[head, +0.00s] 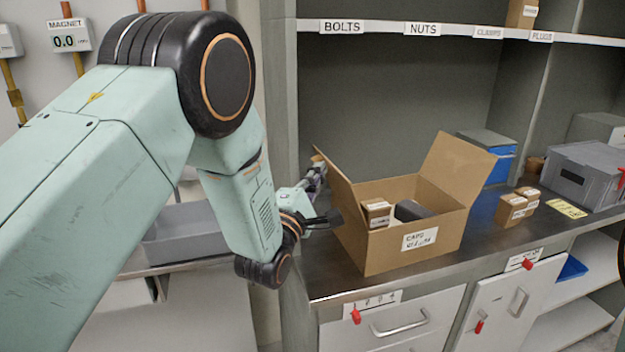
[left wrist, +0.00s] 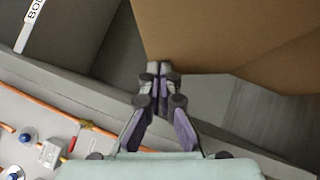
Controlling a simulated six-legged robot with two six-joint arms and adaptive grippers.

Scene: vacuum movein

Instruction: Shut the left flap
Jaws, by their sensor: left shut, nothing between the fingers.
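An open cardboard box (head: 400,247) with a label on its front stands on the dark counter. Its left flap (head: 338,180) stands up, leaning a little outward to the left. Its right flap (head: 458,165) stands up and tilts out to the right. Inside are a small brown carton (head: 377,213) and a dark object (head: 411,211). My left gripper (head: 318,163) is beside the outer side of the left flap, shut and empty. In the left wrist view, its closed fingertips (left wrist: 160,68) are at the edge of the brown cardboard (left wrist: 235,35); I cannot tell whether they touch. My right gripper is not visible.
Small cartons (head: 513,208), a blue bin (head: 497,155) and a grey crate (head: 580,175) stand on the counter to the right of the box. A shelf upright (head: 290,110) is close to my left arm. The shelf with labels is above the box.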

